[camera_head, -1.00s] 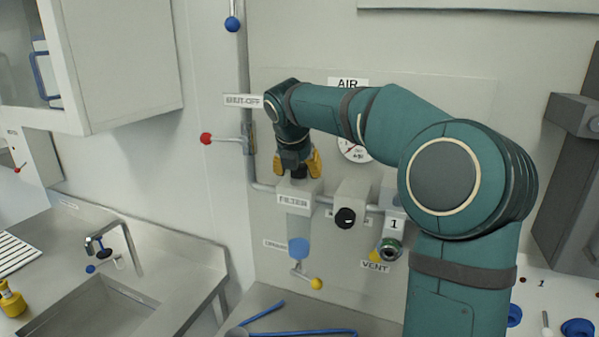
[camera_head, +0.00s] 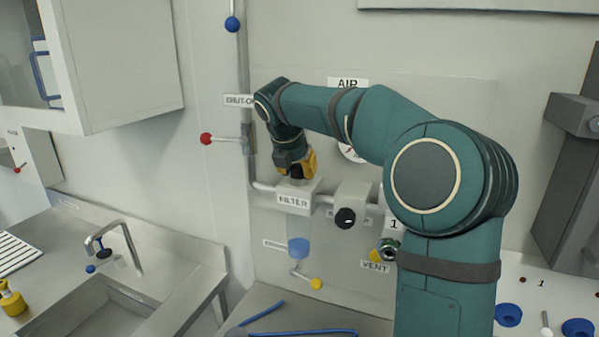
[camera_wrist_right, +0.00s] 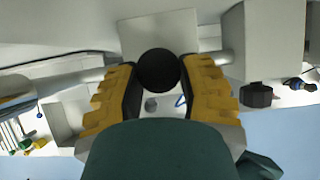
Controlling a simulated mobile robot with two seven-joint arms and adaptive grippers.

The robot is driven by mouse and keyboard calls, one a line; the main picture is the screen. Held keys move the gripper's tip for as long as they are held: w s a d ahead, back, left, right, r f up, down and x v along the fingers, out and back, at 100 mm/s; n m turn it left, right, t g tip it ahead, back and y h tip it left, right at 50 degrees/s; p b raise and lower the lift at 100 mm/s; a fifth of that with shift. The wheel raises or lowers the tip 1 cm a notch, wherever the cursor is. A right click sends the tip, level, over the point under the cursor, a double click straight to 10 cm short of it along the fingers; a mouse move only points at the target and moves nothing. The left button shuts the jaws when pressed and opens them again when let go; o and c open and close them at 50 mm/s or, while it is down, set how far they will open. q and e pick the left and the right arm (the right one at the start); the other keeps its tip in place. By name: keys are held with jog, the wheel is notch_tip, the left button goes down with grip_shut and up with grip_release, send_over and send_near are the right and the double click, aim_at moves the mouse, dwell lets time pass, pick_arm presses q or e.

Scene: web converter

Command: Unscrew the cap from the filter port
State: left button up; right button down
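The filter housing (camera_head: 298,194), a pale block labelled FILTER, is on the wall panel pipe. The black round cap (camera_head: 297,173) is at its top; I cannot tell whether it is still threaded on the port. My right gripper (camera_head: 298,168) comes down from above, slightly tilted, with yellow fingers around the cap. In the right wrist view, the cap (camera_wrist_right: 158,70) sits between the two fingers, with the dark pads against its sides. The port under the cap is hidden. My left gripper is in neither view.
A black knob (camera_head: 345,218) and the VENT fitting (camera_head: 388,248) are right of the filter. A red-ended lever (camera_head: 206,139) is to the left, and a yellow-ended drain lever (camera_head: 316,284) below. The sink (camera_head: 110,310) is at lower left.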

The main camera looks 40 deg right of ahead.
jog(key=shift+s, duration=0.1)
jog(key=n+t, duration=0.1)
jog(key=n, duration=0.1)
jog(key=shift+s+d+n+y, duration=0.1)
jog(key=shift+d+n+y, duration=0.05)
jog(key=shift+n+y, duration=0.25)
jog(key=shift+f+n+t, duration=0.1)
jog(key=shift+n+t, duration=0.2)
jog(key=shift+n, duration=0.4)
jog(key=shift+y, duration=0.3)
jog(key=shift+s+d+n+t+y, duration=0.1)
jog(key=shift+n+t+y, duration=0.25)
jog(key=shift+n, duration=0.65)
jog(key=shift+d+n+t+y, duration=0.15)
jog(key=shift+n+y, duration=0.3)
jog(key=shift+n, duration=0.55)
jog(key=shift+a, duration=0.15)
jog(key=c, duration=0.7)
grip_release()
jog(key=shift+m+h, duration=0.5)
jog(key=shift+m, duration=0.6)
